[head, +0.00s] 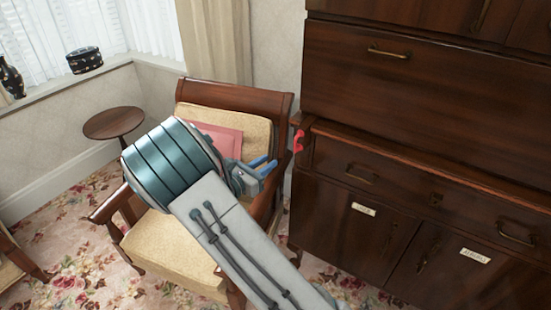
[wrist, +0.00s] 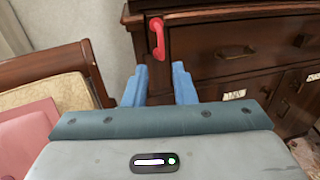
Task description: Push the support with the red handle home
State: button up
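The red handle (head: 298,139) is at the left front edge of the dark wooden bureau, just below its middle ledge. It also shows in the wrist view (wrist: 158,40), above and beyond my fingers. The support behind the handle is a wooden piece at the bureau's left end; how far it sticks out is hard to tell. My gripper (head: 266,168) has blue fingers, set apart with nothing between them. In the head view it is left of the red handle and a little lower, apart from it. In the wrist view my gripper (wrist: 160,85) points toward the bureau.
A wooden armchair (head: 275,99) with a pink cushion stands behind and below my arm, close to the bureau (head: 345,215). A small round table (head: 113,122) stands at the left by the window sill. Brass handles and white labels are on the bureau front.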

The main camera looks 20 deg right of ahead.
jog(key=shift+s+a, duration=0.2)
jog(key=shift+a, duration=0.05)
